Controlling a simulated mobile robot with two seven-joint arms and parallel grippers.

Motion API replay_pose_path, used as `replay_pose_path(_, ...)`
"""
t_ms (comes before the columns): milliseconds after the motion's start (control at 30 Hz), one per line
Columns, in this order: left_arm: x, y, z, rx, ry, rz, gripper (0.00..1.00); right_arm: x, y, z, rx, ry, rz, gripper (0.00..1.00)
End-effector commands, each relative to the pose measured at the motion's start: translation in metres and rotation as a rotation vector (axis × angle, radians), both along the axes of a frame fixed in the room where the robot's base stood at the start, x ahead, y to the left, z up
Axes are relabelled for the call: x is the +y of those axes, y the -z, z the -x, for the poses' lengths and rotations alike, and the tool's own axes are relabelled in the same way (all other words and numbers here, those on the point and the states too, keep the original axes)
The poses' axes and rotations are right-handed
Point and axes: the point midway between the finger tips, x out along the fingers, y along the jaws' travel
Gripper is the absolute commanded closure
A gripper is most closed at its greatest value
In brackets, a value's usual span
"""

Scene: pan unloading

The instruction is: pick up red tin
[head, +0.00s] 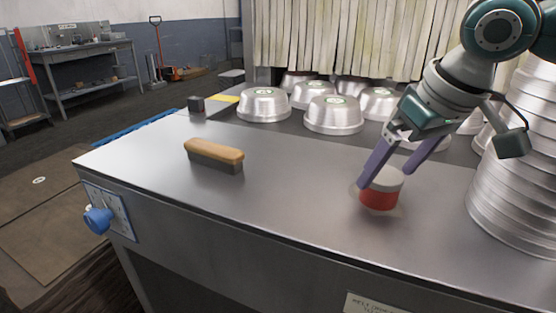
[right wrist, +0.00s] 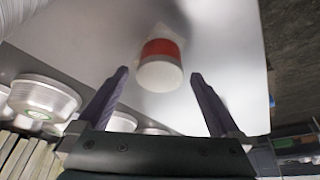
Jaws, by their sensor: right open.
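The red tin (head: 379,197) stands upright on the metal table, red below with a pale lid on top. It also shows in the right wrist view (right wrist: 161,63), between and beyond the fingertips. My right gripper (head: 386,180) is open, with its two purple fingers angled down at the tin. One finger overlaps the tin's left side in the head view, and the other is behind its upper right. In the right wrist view the gripper (right wrist: 159,73) has a gap between each finger and the tin. My left gripper is not in view.
A wooden-backed brush (head: 214,155) lies on the table (head: 290,205) at left. Several upturned metal pans (head: 334,115) stand at the back near a strip curtain (head: 345,40). A tall stack of pans (head: 510,190) stands at right. The table's front middle is clear.

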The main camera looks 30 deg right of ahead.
Motion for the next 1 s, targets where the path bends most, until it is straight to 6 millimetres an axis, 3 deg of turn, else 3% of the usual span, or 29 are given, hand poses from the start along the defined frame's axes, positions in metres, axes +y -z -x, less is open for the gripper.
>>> replay_pose_path(133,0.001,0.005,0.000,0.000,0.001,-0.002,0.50,0.000,0.018,-0.007,0.000,-0.001,-0.001,0.00)
replay_pose_path(400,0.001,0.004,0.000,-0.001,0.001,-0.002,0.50,0.000,0.020,-0.008,-0.001,-0.002,0.001,0.01)
replay_pose_path(1000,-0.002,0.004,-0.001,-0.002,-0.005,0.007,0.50,0.000,0.020,-0.008,0.000,-0.002,0.001,0.69)
